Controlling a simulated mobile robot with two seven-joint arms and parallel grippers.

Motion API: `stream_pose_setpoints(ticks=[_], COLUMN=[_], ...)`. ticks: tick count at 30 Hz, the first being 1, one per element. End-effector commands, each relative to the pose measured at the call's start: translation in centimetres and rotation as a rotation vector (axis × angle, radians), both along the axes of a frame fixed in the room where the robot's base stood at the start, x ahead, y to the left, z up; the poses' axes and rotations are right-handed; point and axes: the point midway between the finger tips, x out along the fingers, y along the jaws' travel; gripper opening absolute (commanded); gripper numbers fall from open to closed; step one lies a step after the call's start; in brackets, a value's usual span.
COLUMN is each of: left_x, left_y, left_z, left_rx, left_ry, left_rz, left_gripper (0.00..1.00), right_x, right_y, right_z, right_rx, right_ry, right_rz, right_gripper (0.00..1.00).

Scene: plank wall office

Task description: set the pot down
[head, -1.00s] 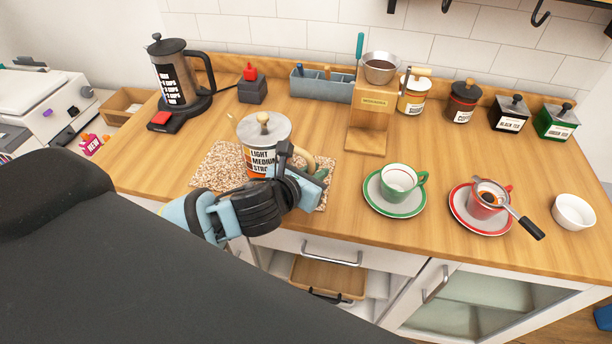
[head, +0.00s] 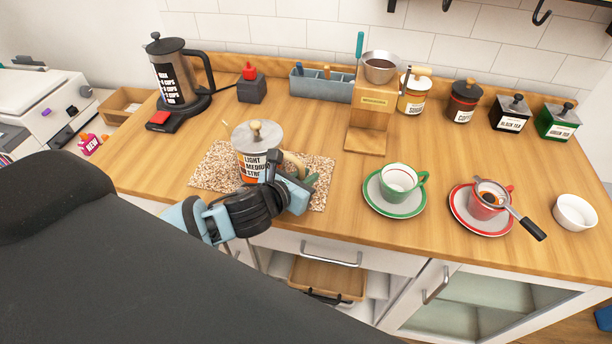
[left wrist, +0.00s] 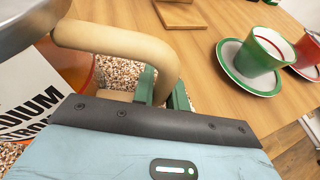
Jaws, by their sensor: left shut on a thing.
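The pot (head: 253,165) has a grey lid with a wooden knob, a glass body with a "LIGHT MEDIUM STRONG" label and a tan handle. It stands upright over the speckled mat (head: 211,168); I cannot tell whether its base touches the mat. My left gripper (head: 302,180) is shut on the pot's handle, at the pot's right side. In the left wrist view the handle (left wrist: 120,42) curves down between the green fingers (left wrist: 162,90), and part of the label shows at left. My right gripper is not in view.
A green cup on a saucer (head: 373,199) stands right of the mat, with a red cup and strainer (head: 488,198) and white bowl (head: 574,212) beyond. A wooden dripper stand (head: 368,127) is behind. Counter left of the mat is clear.

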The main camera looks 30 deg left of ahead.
Motion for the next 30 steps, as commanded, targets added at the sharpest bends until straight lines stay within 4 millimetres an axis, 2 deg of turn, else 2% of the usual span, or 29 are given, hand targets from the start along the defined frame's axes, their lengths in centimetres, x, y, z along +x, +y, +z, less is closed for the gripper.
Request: stream_pose_setpoints(ticks=[1,8,9,13,24,30], left_x=[0.1,0.1,0.0,0.0,-0.1,-2.7], left_y=[0.0,0.0,0.0,0.0,0.0,0.4], left_z=[0.4,0.1,-0.2,-0.2,0.2,1.3], left_rx=[0.004,0.005,0.001,0.001,0.001,0.004], left_ry=[-0.01,-0.009,-0.002,-0.001,-0.001,-0.003], left_rz=[-0.001,-0.002,0.0,0.001,0.001,-0.003], left_gripper=[0.0,0.0,0.2,0.36,0.36,0.36], right_x=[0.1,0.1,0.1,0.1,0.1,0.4], right_y=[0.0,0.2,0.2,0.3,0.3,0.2], right_z=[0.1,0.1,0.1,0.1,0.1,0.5], right_rx=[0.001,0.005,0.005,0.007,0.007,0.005], right_ry=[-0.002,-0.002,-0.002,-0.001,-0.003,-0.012], right_rz=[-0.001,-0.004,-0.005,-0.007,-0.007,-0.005], right_gripper=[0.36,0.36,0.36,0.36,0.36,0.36])
